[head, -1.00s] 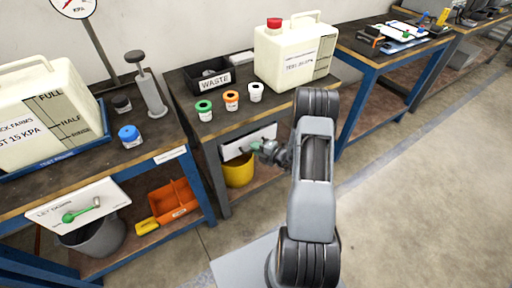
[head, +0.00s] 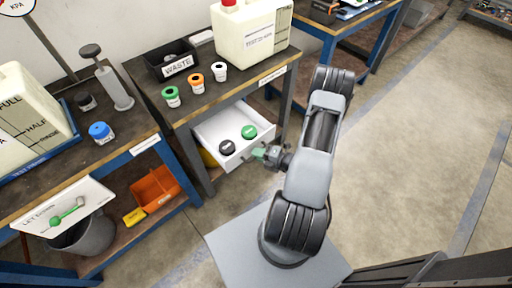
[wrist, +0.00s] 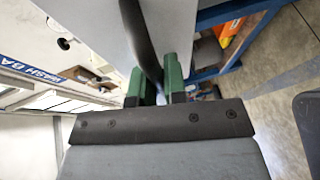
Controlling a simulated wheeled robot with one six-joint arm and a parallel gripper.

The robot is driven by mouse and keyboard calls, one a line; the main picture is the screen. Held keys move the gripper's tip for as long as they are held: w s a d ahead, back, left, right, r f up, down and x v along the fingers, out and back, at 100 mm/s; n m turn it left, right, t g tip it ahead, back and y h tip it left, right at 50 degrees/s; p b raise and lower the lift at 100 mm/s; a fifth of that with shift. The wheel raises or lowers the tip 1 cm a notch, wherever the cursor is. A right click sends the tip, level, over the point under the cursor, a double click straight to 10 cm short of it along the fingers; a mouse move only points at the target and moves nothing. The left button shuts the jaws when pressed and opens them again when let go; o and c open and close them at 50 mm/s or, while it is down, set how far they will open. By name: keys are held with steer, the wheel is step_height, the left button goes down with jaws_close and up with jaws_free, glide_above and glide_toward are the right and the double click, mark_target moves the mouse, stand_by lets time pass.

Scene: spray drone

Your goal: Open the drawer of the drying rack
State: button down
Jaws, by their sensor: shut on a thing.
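The white drawer (head: 207,129) stands pulled out from under the middle bench in the head view. My gripper (head: 259,153) is at the drawer's front, with green fingers. In the wrist view my gripper (wrist: 157,88) is shut on a dark bar-like handle (wrist: 146,45), with a finger on each side of it. The pale drawer front (wrist: 95,22) shows beyond it.
On the bench top stand green (head: 171,97), orange (head: 196,85) and white (head: 219,72) ringed pieces, a waste bin (head: 172,62) and a large canister (head: 252,35). The left bench (head: 120,165) stands close by. Open floor (head: 400,150) lies to the right.

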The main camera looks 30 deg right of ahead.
steer(key=shift+s, duration=0.55)
steer(key=shift+d, duration=0.1)
steer(key=c, duration=1.5)
jaws_free()
steer(key=shift+o, duration=0.2)
steer(key=p+v, duration=0.1)
steer(key=v, duration=1.2)
steer(key=shift+s+d, duration=0.3)
steer(key=shift+s, duration=0.05)
